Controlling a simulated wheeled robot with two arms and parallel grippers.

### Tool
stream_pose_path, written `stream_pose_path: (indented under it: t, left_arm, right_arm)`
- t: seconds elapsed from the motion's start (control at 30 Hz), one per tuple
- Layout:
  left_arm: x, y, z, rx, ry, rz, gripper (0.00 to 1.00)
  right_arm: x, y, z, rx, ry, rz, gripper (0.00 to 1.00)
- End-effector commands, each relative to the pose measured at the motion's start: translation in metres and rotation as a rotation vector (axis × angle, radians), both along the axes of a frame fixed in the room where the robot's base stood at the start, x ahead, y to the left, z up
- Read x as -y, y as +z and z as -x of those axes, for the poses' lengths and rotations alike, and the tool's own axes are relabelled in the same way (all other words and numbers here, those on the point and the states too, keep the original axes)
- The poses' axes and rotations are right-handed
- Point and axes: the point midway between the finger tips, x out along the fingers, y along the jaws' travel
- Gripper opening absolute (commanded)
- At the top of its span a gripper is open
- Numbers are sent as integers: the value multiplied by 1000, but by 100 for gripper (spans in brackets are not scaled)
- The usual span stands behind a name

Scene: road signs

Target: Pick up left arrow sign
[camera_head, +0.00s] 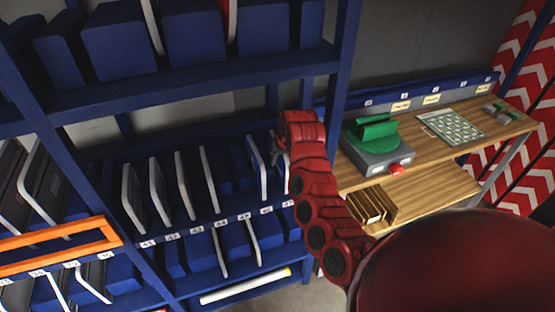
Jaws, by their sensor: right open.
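My right arm reaches up from the lower right to the blue shelf. My right gripper (280,152) is open at the right end of the middle shelf row, close to a sign (259,168) standing in one of the last slots. Whether it touches the sign cannot be told. Several thin signs stand edge-on in this row, among them one at the left end (133,198). Their faces are turned away, so I cannot tell which is the left arrow sign. My left gripper is out of view.
A blue shelf post (343,60) stands just right of my gripper. A wooden table (440,180) carries a grey device with a green top (376,140). An orange frame (60,240) is at the lower left. Red-and-white chevron panels (535,60) stand at right.

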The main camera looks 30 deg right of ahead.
Motion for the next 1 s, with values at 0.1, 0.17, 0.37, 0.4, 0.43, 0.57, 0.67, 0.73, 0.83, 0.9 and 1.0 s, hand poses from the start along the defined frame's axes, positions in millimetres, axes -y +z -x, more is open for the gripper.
stream_pose_path:
  t: [0.1, 0.17, 0.37, 0.4, 0.43, 0.57, 0.67, 0.73, 0.83, 0.9, 1.0]
  left_arm:
    - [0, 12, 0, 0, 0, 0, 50]
    - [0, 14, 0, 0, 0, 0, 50]
    - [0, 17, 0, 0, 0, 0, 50]
    - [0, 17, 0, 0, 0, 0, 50]
    - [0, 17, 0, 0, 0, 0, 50]
    - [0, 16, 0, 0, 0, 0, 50]
    - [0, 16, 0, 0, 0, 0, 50]
    - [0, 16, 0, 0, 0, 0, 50]
    - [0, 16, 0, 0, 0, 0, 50]
    - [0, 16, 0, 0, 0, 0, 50]
    - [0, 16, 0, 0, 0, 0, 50]
  right_arm:
    - [2, -7, -5, -5, 1, 0, 55]
    - [3, -12, -8, -4, 2, 3, 55]
    - [4, -23, -11, 0, -2, 3, 55]
    - [5, -24, -12, 1, -2, 3, 55]
    - [4, -24, -12, 1, -2, 3, 55]
    - [4, -25, -12, 2, -2, 2, 55]
    - [4, -25, -12, 1, -2, 2, 42]
    - [4, -25, -12, 1, -2, 2, 30]
    - [4, -25, -12, 1, -2, 2, 12]
    - [4, -25, -12, 1, -2, 2, 0]
    - [4, -25, -12, 1, -2, 2, 0]
